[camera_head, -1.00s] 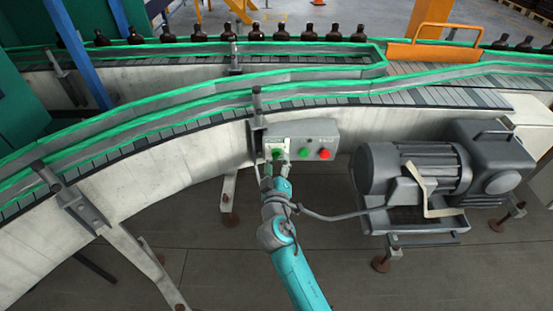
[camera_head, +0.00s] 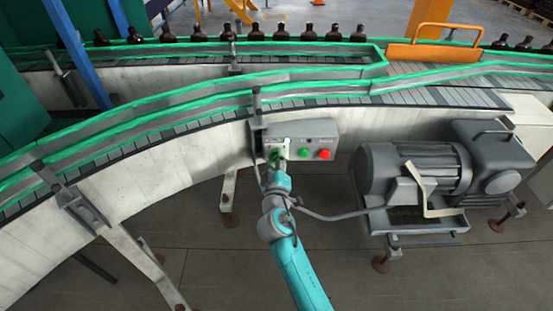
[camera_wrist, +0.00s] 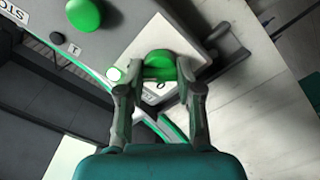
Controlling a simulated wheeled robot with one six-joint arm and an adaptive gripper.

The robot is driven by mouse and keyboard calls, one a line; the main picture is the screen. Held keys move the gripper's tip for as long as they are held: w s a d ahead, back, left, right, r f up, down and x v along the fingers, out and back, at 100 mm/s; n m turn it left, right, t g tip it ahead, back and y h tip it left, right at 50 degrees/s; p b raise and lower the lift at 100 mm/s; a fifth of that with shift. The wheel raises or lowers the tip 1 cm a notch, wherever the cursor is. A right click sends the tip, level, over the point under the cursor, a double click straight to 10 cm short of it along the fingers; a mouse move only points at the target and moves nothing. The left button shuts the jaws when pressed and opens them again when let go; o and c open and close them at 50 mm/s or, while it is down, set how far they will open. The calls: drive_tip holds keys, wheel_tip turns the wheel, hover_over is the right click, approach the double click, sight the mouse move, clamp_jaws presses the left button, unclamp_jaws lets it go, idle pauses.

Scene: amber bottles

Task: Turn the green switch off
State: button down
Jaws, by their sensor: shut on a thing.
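The green switch (camera_wrist: 160,66) is a round green knob on a pale square plate at the left of the grey control box (camera_head: 322,130). In the head view the switch (camera_head: 273,155) is mostly covered by my gripper. My gripper (camera_wrist: 158,82) is shut on it, with one finger at each side of the knob. My gripper (camera_head: 275,163) reaches up to the box from below in the head view. The knob's exact angle is hard to tell.
A green push button (camera_head: 303,154) and a red one (camera_head: 324,155) sit right of the switch. A grey motor (camera_head: 415,170) stands to the right. The conveyor (camera_head: 190,120) with green rails runs behind, with amber bottles (camera_head: 310,31) along the back.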

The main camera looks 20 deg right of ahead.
drive_tip(key=shift+n, duration=0.3)
drive_tip(key=n, duration=0.3)
drive_tip(key=shift+n, duration=0.3)
drive_tip(key=n, duration=0.4)
drive_tip(key=shift+f+n, duration=0.1)
drive_tip(key=shift+n, duration=0.2)
drive_tip(key=n, duration=0.9)
drive_tip(key=shift+f, duration=0.1)
drive_tip(key=c, duration=0.7)
unclamp_jaws()
drive_tip(key=shift+c, duration=0.2)
